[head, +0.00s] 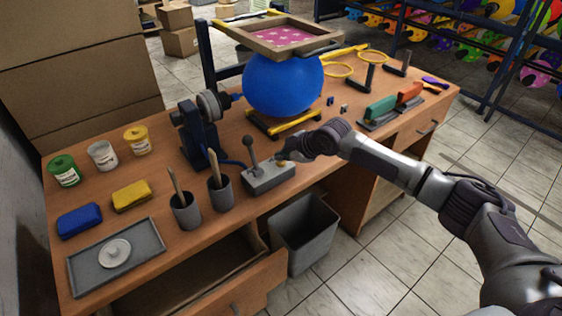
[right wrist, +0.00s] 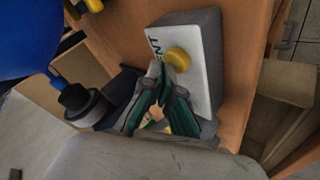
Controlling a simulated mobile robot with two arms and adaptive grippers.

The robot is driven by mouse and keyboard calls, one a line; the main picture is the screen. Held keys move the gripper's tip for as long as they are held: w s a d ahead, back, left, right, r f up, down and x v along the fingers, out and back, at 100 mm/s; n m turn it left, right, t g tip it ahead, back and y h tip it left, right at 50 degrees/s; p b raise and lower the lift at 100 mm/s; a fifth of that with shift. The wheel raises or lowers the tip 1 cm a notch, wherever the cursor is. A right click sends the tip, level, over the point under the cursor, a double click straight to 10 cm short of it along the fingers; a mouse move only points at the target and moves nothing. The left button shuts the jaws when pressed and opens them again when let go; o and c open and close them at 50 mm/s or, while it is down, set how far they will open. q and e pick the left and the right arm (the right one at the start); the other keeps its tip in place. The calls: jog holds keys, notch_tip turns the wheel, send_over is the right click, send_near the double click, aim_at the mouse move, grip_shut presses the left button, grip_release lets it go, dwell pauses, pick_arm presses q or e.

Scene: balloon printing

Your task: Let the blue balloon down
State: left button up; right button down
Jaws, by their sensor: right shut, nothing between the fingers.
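The blue balloon (head: 283,84) is round and full. It sits between a yellow-edged stand (head: 282,122) below and a wooden frame with a pink dotted screen (head: 285,35) above. At the table's front edge is a grey control box (head: 268,179) with a lever (head: 251,150). In the right wrist view its pale top bears a yellow button (right wrist: 178,58) and partly hidden letters ending in "NT". My right gripper (head: 288,155) is shut and empty over the box. In the wrist view its fingertips (right wrist: 160,80) are close beside the button; I cannot tell if they touch. My left gripper is not in view.
A motor-like device (head: 198,130) stands left of the balloon. Two grey cups (head: 186,212) with sticks stand left of the box. A grey bin (head: 304,236) is below, beside an open drawer (head: 220,280). Jars, sponges and a tray (head: 75,275) fill the left end.

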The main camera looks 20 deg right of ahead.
aim_at(282, 163)
jog(key=shift+f, duration=0.45)
dwell(2.7)
jog(key=shift+r, duration=0.15)
dwell(1.4)
jog(key=shift+r+p, duration=0.7)
jog(key=shift+r, duration=0.15)
notch_tip(282, 163, up, 5)
jog(key=p, duration=0.4)
